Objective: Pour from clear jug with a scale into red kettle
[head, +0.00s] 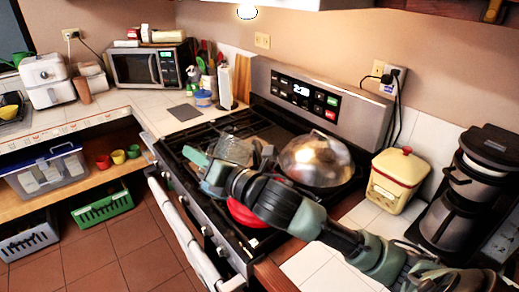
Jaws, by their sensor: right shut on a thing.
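The clear jug (235,150) is above the stove's front half, and my right gripper (215,170) is shut on it. The jug looks greyish and see-through; I cannot make out its scale or how far it is tilted. The red kettle (243,213) sits on the stove's front right part, below and slightly right of the jug. My right forearm and wrist hide most of the kettle, so its opening and spout do not show. The jug and the kettle look apart. My left gripper is not in view.
A large shiny metal dome (316,160) stands on the stove behind my right arm. A yellow canister with a red knob (397,180) and a dark coffee maker (465,190) stand on the right counter. The stove's back left burners (235,125) are clear.

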